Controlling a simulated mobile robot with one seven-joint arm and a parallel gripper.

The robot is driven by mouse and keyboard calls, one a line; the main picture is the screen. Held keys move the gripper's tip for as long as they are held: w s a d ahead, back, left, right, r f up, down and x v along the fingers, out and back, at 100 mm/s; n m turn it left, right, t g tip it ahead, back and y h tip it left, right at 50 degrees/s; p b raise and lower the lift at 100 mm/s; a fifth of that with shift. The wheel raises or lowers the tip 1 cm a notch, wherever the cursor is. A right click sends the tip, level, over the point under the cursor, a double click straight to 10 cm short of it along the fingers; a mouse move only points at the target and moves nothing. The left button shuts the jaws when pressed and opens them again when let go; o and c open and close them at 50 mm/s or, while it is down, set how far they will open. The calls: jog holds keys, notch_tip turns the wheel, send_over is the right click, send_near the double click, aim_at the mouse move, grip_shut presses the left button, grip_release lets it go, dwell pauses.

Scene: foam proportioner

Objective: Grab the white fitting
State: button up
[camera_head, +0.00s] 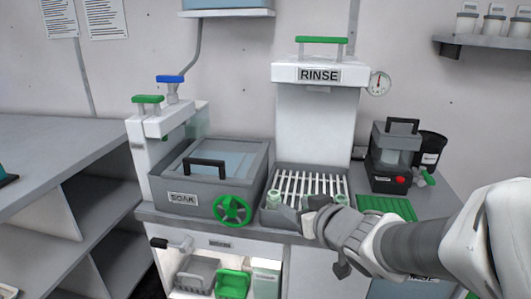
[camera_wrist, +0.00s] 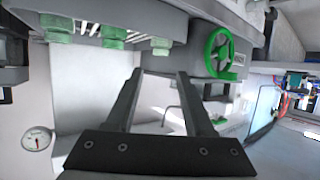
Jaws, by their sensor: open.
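Several small pale green-white fittings (camera_head: 275,197) sit along the front of the slatted rinse rack (camera_head: 300,183). They also show in the wrist view (camera_wrist: 112,36) at the upper left, where the view looks turned over. I cannot tell whether one of them is the white fitting; none looks plainly white. My gripper (camera_head: 292,213) is at the front edge of the rack, close to the fittings, and partly hides them. In the wrist view my gripper (camera_wrist: 158,76) has its two fingers apart with nothing between them.
The soak tank (camera_head: 185,196) with a green handwheel (camera_head: 232,210) stands left of the rack. The rinse tower (camera_head: 318,120) rises behind it. A grey-black device with a red knob (camera_head: 398,160) and a green mat (camera_head: 387,208) are right. Shelves below hold bins.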

aim_at(274, 193)
jog(key=p+x, duration=0.4)
jog(key=x, duration=0.2)
jog(key=shift+w+a+f, duration=0.1)
jog(key=shift+w+f, duration=0.1)
jog(key=shift+w, duration=0.1)
jog(key=shift+r+b+x, duration=0.1)
jog(key=shift+b+x, duration=0.15)
jog(key=shift+x, duration=1.25)
jog(key=shift+r+b+x, duration=0.15)
jog(key=shift+b+x, duration=0.1)
jog(key=shift+x, duration=1.2)
jog(key=shift+a, duration=0.1)
grip_shut()
